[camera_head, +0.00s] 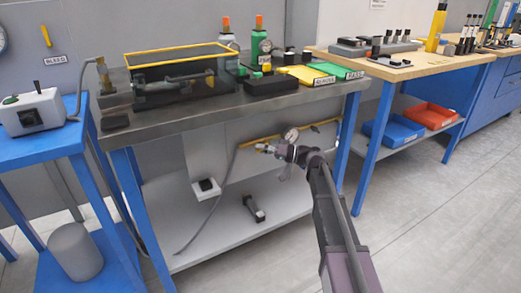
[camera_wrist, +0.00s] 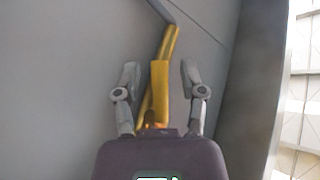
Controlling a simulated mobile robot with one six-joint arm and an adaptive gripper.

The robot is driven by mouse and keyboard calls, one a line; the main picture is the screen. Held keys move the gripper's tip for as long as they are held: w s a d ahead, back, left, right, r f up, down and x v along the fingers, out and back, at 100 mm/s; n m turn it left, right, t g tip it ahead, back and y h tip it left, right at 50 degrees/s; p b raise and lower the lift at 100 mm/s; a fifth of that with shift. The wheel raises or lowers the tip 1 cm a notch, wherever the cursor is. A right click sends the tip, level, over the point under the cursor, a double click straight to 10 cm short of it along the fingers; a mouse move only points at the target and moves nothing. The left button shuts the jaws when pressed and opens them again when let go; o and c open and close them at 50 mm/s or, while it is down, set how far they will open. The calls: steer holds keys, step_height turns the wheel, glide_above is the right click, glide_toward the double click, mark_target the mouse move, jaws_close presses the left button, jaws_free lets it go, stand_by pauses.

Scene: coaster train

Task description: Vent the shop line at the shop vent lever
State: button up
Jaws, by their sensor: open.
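My gripper (camera_head: 266,148) is open under the grey workbench, in front of its back panel. In the wrist view my gripper (camera_wrist: 160,76) has a finger on each side of a yellow bar-like part (camera_wrist: 160,92), with gaps showing at both sides. This part may be the shop vent lever; no label for it is readable. A thinner yellow pipe (camera_wrist: 171,42) runs behind and above it. In the head view the yellow pipe (camera_head: 262,139) runs along the panel, with a round gauge (camera_head: 291,134) above it. My gripper partly covers the pipe there.
The grey workbench top (camera_head: 200,112) overhangs my gripper, and a lower shelf (camera_head: 225,225) lies below it. A grey hose (camera_head: 222,198) hangs at the left. A yellow lever (camera_head: 45,36) labelled BLEED is on the far-left wall. The floor at right is clear.

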steer(key=shift+n+h+p, duration=0.3)
steer(key=shift+p, duration=0.2)
steer(key=shift+d+p, duration=0.1)
steer(key=shift+p, duration=0.2)
steer(key=shift+d+f+h, duration=0.1)
steer(key=shift+d+h, duration=0.1)
steer(key=shift+h, duration=0.1)
steer(key=d, duration=1.3)
steer(key=shift+s+d, duration=0.2)
steer(key=shift+s, duration=0.05)
steer(key=shift+f, duration=0.1)
